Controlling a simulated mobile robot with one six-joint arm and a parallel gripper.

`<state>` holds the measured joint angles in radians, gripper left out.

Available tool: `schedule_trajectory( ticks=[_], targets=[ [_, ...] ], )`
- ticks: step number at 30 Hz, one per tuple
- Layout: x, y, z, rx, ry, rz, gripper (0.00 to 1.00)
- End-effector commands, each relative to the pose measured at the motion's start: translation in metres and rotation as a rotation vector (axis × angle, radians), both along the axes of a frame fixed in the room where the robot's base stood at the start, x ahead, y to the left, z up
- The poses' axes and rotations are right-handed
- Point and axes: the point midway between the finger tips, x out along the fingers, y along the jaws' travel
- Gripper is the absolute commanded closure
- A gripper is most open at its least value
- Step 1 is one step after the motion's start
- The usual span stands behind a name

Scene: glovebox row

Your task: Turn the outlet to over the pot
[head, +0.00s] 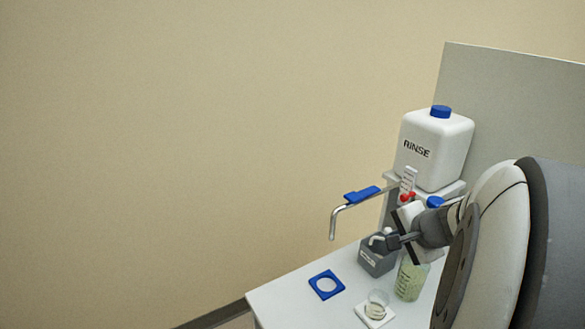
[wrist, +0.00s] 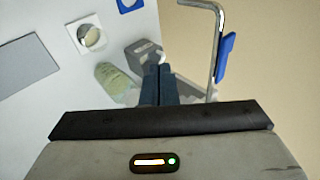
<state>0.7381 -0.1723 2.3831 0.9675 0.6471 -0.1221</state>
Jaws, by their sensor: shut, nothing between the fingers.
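The outlet (head: 335,222) is a bent metal pipe with a blue lever (head: 362,194). It reaches left from the rinse stand, and its tip points down beyond the bench's left edge. The outlet also shows in the wrist view (wrist: 218,45), to the right of my fingers, with its blue lever (wrist: 226,58). I cannot tell for sure which vessel is the pot; a small round glass dish (head: 376,310) sits on a white square pad. My gripper (head: 378,242) is shut and empty, over the grey box and below the lever. Its fingers (wrist: 158,82) are together in the wrist view.
A white RINSE tank (head: 434,150) with a blue cap stands on a raised stand. A grey labelled box (head: 376,264), a bottle of greenish liquid (head: 410,280) and a blue square ring (head: 326,285) are on the white bench (head: 283,297). Space left of the outlet is free.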

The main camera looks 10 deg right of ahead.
Motion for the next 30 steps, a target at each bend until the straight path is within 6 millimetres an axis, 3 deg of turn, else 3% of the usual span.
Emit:
schedule_trajectory(
  ticks=[1, 3, 8, 14, 26, 30],
  targets=[
    [-0.002, -0.021, -0.015, 0.028, -0.014, -0.077, 1.00],
    [-0.004, -0.042, -0.021, 0.054, -0.035, -0.157, 1.00],
    [-0.006, -0.067, -0.029, 0.085, -0.061, -0.252, 1.00],
    [0.008, -0.069, -0.043, 0.093, -0.063, -0.262, 1.00],
    [0.066, -0.071, -0.103, 0.091, -0.060, -0.259, 1.00],
    [0.088, -0.073, -0.098, 0.090, -0.063, -0.258, 1.00]
  ],
)
